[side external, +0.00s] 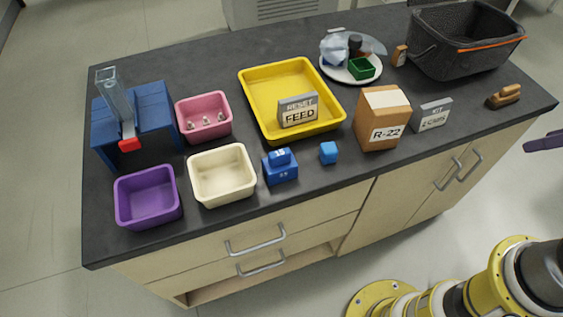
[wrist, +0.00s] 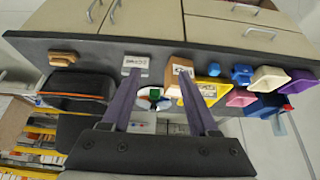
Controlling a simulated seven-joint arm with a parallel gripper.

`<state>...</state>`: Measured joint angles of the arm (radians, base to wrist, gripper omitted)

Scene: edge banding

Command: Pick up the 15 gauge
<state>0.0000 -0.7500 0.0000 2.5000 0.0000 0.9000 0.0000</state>
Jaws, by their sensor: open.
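A blue gauge-like block (side external: 280,167) stands near the counter's front edge. Its smaller upper piece has a white label that seems to read 15; the lower label is too small to read surely. The block also shows, small, in the wrist view (wrist: 242,73). A plain small blue cube (side external: 328,152) stands apart to its right. My gripper (wrist: 157,72) is open and empty, its two purple fingers spread wide in the wrist view. In the side view only a purple finger tip shows at the right edge, beyond the counter and far from the blue block.
A cream bin (side external: 222,190) sits left of the blue block, a purple bin (side external: 148,207) further left. Behind stand a pink bin (side external: 204,108) and a yellow tray (side external: 255,100). An R-22 box (side external: 376,110), a kit sign (side external: 432,115) and a dark basket (side external: 455,58) stand right.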

